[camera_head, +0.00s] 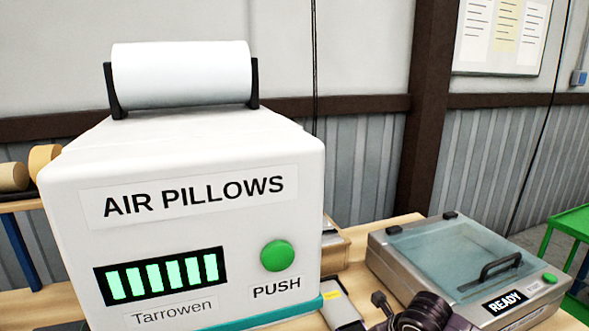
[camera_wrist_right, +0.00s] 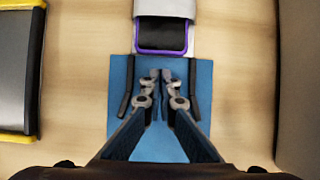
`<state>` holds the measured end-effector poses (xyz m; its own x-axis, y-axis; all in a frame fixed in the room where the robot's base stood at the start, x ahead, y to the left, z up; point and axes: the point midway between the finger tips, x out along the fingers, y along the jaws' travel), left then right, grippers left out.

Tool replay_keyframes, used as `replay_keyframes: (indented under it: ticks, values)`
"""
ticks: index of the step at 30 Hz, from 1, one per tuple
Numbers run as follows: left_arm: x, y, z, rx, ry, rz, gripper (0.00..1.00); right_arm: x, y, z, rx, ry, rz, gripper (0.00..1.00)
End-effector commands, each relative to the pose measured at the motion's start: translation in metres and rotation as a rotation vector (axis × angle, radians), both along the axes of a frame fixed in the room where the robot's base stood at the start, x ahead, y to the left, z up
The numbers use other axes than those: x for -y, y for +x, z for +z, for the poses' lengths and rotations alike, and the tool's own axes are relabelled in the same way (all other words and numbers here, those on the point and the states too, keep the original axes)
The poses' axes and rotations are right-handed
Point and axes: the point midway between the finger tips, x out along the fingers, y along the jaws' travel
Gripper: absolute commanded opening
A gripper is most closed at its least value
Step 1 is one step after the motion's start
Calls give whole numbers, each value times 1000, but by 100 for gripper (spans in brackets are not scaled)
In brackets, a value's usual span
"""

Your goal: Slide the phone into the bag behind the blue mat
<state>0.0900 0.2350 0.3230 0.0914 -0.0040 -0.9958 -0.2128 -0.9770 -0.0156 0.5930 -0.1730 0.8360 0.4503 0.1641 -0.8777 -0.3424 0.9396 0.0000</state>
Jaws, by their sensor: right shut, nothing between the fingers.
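The blue mat (camera_wrist_right: 118,140) lies on the wooden table in the right wrist view. A dark phone with a purple edge (camera_wrist_right: 162,36) lies just beyond it. The phone's far part is under or against a pale sheet, which looks like the bag (camera_wrist_right: 198,12); how deep it sits inside I cannot tell. My right gripper (camera_wrist_right: 161,76) is shut and empty over the mat, its tips just short of the phone's near edge. Whether they touch anything is unclear. The mat, phone and bag cannot be made out in the head view. My left gripper is not in view.
A white air pillow machine (camera_head: 190,230) fills the left of the head view. A sealer with a clear lid (camera_head: 470,265) stands at the right. In the wrist view, a yellow-edged dark tray (camera_wrist_right: 18,70) is at left and a brown carton side (camera_wrist_right: 300,85) at right.

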Motion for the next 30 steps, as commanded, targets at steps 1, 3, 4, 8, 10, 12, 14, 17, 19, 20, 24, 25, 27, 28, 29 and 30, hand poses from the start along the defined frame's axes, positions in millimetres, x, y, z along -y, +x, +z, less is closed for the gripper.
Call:
replay_keyframes:
  ticks: [1, 3, 4, 8, 10, 12, 14, 17, 19, 20, 24, 25, 27, 28, 29, 30]
  values:
    - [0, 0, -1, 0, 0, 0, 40, -1, 1, 0, 1, 0, 0, 0]
    - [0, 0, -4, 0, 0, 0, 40, -2, 4, -1, 1, 0, 0, 0]
    - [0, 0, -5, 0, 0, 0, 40, -2, 6, -1, 2, 1, 0, 0]
    - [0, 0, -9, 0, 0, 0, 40, -5, 14, -1, 2, 1, 0, 0]
    - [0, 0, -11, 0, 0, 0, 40, -6, 18, -2, 1, 0, 0, 0]
    - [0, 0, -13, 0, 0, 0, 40, -8, 22, -1, 1, 0, 0, 0]
    - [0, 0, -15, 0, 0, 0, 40, -10, 25, -1, 1, 0, 0, 0]
    - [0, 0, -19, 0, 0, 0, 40, -11, 31, -1, 1, 0, 0, 0]
    - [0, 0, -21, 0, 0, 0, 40, -13, 35, -1, 1, 0, 0, 0]
    - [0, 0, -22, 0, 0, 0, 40, -13, 37, -2, 1, 0, 0, 0]
    - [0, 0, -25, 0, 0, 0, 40, -16, 44, -1, 1, 0, 0, 0]
    - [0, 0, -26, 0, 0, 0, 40, -16, 45, -1, 1, 1, -1, 0]
    - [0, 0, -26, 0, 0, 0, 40, -17, 46, -1, 0, 0, 0, 0]
    - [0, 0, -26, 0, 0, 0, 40, -17, 46, -1, 0, 1, 0, 0]
    - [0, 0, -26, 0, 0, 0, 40, -17, 47, -1, 0, 1, 0, 0]
    - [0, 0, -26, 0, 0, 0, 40, -17, 47, -1, -1, 0, 0, 0]
